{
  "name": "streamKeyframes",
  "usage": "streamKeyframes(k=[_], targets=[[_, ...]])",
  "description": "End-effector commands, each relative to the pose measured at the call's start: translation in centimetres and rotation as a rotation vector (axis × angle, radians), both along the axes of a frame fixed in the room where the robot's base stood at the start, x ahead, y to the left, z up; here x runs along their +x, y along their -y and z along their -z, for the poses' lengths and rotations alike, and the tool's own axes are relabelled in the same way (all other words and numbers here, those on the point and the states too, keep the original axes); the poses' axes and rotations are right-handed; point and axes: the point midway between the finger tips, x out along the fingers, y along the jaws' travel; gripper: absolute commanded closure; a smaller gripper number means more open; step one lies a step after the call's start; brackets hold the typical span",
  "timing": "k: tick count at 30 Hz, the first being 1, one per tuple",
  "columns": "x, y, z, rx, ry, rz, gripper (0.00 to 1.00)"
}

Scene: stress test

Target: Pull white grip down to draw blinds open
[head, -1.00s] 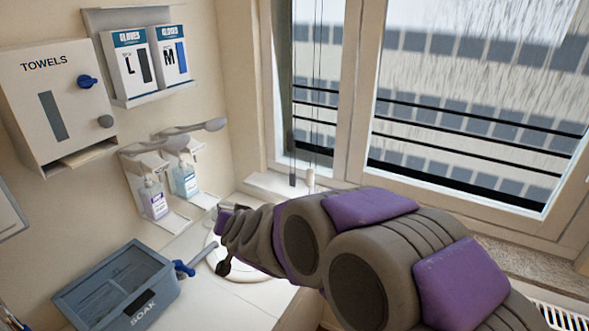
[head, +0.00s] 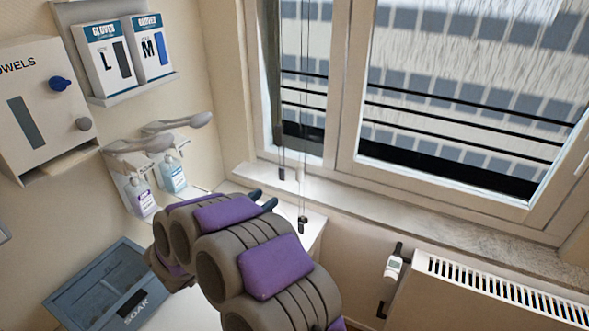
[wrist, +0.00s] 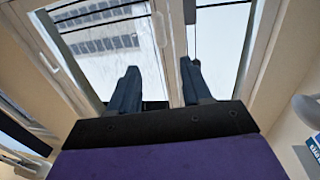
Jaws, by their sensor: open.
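A small pale grip (head: 299,174), which looks like the white one, hangs on a thin cord by the left window pane, just above the sill. A darker grip (head: 281,174) hangs left of it, and a black one (head: 302,224) hangs lower. My gripper (head: 263,200) is open and empty, left of and below the pale grip in the picture. In the wrist view its two dark fingers (wrist: 160,68) stand apart, pointing up at the window. I cannot make out the grip between them.
The window (head: 450,110) has a wide sill (head: 400,210) with a radiator (head: 500,290) below. On the left are a towel dispenser (head: 30,110), glove boxes (head: 125,55), pump bottles (head: 172,175) and a blue-grey soak box (head: 100,285) on the counter.

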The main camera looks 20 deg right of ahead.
Motion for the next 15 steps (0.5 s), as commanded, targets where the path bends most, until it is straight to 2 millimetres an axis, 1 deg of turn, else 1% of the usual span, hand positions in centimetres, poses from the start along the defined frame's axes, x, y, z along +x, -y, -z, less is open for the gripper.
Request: streamKeyframes(k=[5, 15], targets=[[1.1, 2.2, 0.0, -0.002, 0.001, 0.003, 0.51], [4.1, 7.5, 0.0, 0.002, 0.002, 0.001, 0.51]])
